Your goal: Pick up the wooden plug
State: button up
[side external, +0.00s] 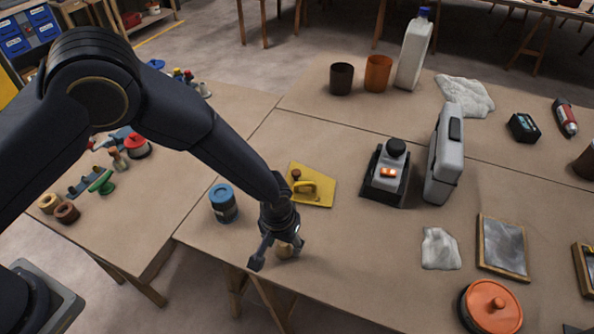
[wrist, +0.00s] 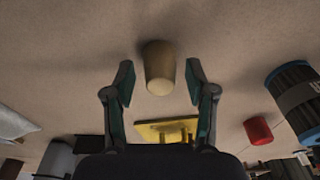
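The wooden plug (wrist: 159,68) is a tan, tapered cylinder on the brown table. In the wrist view it stands just ahead of and between the two fingertips, with a gap to each finger. My gripper (wrist: 160,84) is open and empty. In the side external view my gripper (side external: 278,258) is low over the table near its front edge. There the plug (side external: 284,251) is partly hidden by the fingers.
A blue-lidded can (side external: 223,203) stands to the left of my gripper. A yellow trowel-like tool (side external: 318,190) lies just behind it. A grey sander-like tool (side external: 386,175) and a grey case (side external: 444,155) stand farther right.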

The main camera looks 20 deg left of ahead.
jog(key=c, duration=0.6)
jog(key=shift+c, duration=0.2)
